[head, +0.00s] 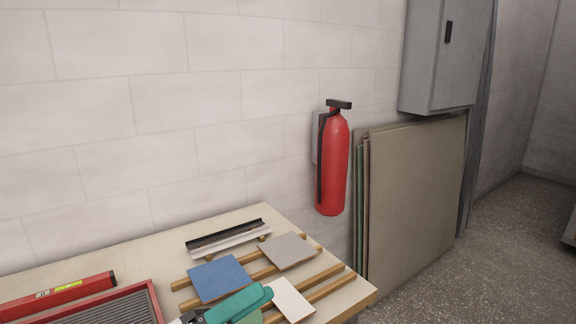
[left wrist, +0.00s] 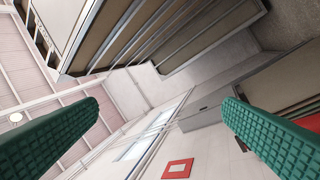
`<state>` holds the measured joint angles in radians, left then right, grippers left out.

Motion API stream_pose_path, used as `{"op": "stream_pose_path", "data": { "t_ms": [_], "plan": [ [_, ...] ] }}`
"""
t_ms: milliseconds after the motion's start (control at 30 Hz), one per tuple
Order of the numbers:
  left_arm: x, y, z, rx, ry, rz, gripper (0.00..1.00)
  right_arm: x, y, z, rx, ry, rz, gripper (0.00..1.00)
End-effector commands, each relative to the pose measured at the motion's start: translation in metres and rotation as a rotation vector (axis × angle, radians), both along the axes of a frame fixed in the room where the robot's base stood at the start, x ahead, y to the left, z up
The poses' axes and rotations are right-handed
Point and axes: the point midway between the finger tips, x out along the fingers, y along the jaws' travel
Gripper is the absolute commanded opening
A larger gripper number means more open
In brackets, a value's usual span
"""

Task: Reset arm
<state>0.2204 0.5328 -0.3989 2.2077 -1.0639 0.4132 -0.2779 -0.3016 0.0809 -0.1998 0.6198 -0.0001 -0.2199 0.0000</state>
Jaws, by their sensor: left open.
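My left gripper (head: 250,303) shows at the bottom of the head view, with teal fingers over the front part of the workbench (head: 130,249). In the left wrist view its two ribbed teal fingers stand wide apart, with nothing between them (left wrist: 160,108). The gripper is open and empty. It overlaps the tiles in the picture, and I cannot tell how far above them it is. My right gripper is in neither view.
A blue tile (head: 218,276), a grey tile (head: 288,250) and a white tile (head: 290,301) lie on wooden slats (head: 326,288). A red level (head: 55,291) and a red-rimmed tray (head: 151,287) are at left. A fire extinguisher (head: 333,165) hangs behind; boards (head: 415,200) lean right.

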Motion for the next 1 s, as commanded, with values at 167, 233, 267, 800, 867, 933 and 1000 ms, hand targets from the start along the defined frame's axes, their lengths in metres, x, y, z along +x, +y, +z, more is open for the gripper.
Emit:
{"op": "stream_pose_path", "data": {
  "t_ms": [167, 233, 267, 800, 867, 933, 1000],
  "plan": [
    [0.036, 0.064, -0.012, -0.489, 0.438, 0.255, 0.90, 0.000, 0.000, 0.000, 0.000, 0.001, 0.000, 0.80],
    [0.046, 0.092, -0.038, -0.657, 0.626, 0.368, 0.90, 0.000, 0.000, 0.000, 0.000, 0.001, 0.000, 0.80],
    [0.048, 0.104, -0.052, -0.726, 0.712, 0.417, 0.90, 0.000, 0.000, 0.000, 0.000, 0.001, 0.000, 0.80],
    [-0.102, 0.165, -0.303, -1.304, 1.967, 1.214, 0.90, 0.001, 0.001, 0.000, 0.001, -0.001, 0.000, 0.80],
    [-0.122, 0.162, -0.313, -1.311, 2.049, 1.271, 0.90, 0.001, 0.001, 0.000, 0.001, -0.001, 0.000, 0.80],
    [-0.144, 0.158, -0.323, -1.314, 2.140, 1.335, 0.90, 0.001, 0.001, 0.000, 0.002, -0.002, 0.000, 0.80],
    [-0.167, 0.154, -0.330, -1.309, 2.229, 1.398, 0.90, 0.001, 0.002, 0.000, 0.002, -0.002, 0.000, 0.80]
  ]
}}
